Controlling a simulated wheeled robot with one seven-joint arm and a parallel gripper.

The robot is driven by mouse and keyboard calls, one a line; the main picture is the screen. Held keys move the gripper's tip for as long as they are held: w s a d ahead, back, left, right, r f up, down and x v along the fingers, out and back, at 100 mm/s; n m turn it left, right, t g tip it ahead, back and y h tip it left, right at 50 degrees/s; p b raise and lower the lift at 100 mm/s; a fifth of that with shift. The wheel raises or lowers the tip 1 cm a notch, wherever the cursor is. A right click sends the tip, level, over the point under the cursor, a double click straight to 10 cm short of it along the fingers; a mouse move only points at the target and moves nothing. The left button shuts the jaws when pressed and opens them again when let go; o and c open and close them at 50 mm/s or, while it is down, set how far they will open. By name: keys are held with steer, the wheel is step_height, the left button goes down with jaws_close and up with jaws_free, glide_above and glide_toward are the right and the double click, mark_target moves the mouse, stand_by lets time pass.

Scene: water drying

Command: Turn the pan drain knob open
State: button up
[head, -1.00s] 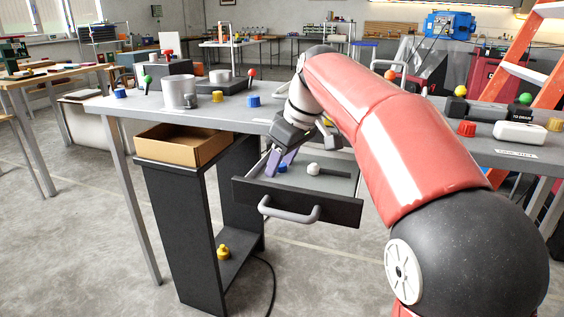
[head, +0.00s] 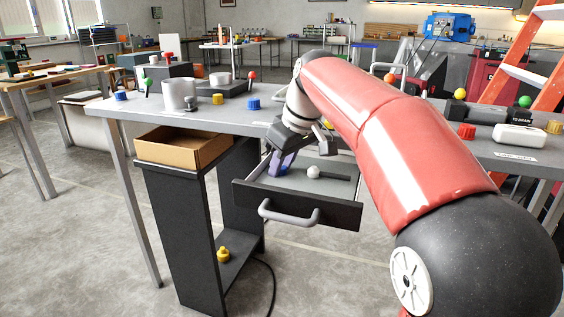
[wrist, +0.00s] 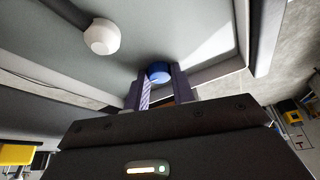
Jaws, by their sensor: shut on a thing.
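The shallow grey pan (head: 341,188), drawer-like with a dark front, sticks out below the bench. A round blue knob (wrist: 159,73) shows between the fingertips of my gripper (wrist: 158,85) in the wrist view. My gripper (head: 282,163) reaches down into the left part of the pan in the head view, shut on the blue knob, which its fingers mostly hide there. A white ball (head: 313,172) stands in the pan to the right of the fingers, apart from them. It also shows in the wrist view (wrist: 102,37), at the end of a dark rod.
The pan's handle (head: 290,215) sticks out at the front. A cardboard tray (head: 185,147) sits to the left on a dark stand. The bench top (head: 215,118) above holds a metal cup (head: 179,95), caps and small knobs. Floor in front is clear.

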steer(key=m+t+h+p, duration=0.1)
steer(key=m, duration=0.3)
steer(key=shift+a+r+p, duration=0.1)
steer(key=shift+r+p, duration=0.05)
steer(key=shift+p, duration=0.15)
steer(key=m+h+p, duration=0.1)
steer(key=m, duration=0.1)
steer(key=m+p, duration=0.1)
steer(key=m, duration=0.1)
steer(key=shift+a+m+t+h, duration=0.1)
steer(key=shift+m+t+h, duration=0.2)
steer(key=shift+m+h, duration=0.1)
steer(key=m+h+p, duration=0.1)
steer(key=m, duration=0.3)
steer(key=shift+a+h+p, duration=0.1)
steer(key=shift+h+p, duration=0.3)
steer(key=shift+m+g+h+p, duration=0.4)
steer(key=shift+m+h+p, duration=0.2)
steer(key=shift+m, duration=1.2)
steer(key=o, duration=1)
